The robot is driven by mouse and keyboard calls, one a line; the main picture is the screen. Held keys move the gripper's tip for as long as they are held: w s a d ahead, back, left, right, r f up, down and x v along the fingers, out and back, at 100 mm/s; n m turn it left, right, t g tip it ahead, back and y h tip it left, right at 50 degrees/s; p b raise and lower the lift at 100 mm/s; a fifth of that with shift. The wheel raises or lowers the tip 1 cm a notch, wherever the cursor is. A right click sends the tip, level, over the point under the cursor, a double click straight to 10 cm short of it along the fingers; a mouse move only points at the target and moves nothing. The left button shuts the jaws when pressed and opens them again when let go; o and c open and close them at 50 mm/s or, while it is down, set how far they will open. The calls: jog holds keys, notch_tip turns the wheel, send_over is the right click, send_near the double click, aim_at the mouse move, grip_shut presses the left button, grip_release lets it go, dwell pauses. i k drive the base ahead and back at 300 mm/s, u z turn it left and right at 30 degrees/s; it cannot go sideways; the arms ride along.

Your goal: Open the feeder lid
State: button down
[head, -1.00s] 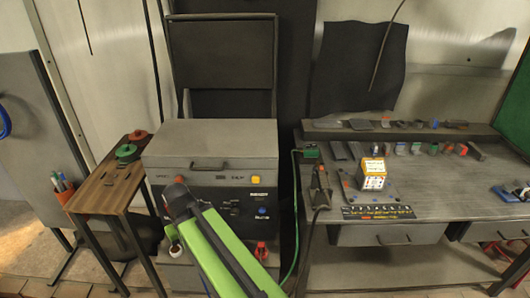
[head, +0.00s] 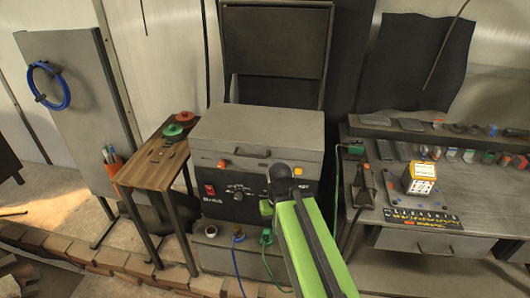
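The feeder is a grey box whose flat lid (head: 265,122) lies closed on top. A dark bar handle (head: 252,153) is on the lid's front edge. The finger gap does not show clearly, and I see nothing held.
A wooden side table (head: 154,164) with a red and a green spool stands left of the feeder. A workbench (head: 470,195) with tools and a yellow box (head: 420,180) is at right. A dark upright panel (head: 275,45) rises behind the lid. Cables hang below the feeder.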

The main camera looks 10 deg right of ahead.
aim_at(263, 132)
jog(key=k, duration=0.85)
jog(key=u, duration=0.2)
jog(key=i, duration=0.95)
jog(key=u, duration=0.7)
jog(key=k, duration=0.75)
jog(key=u, duration=0.25)
jog(key=i, duration=1)
jog(key=u, duration=0.05)
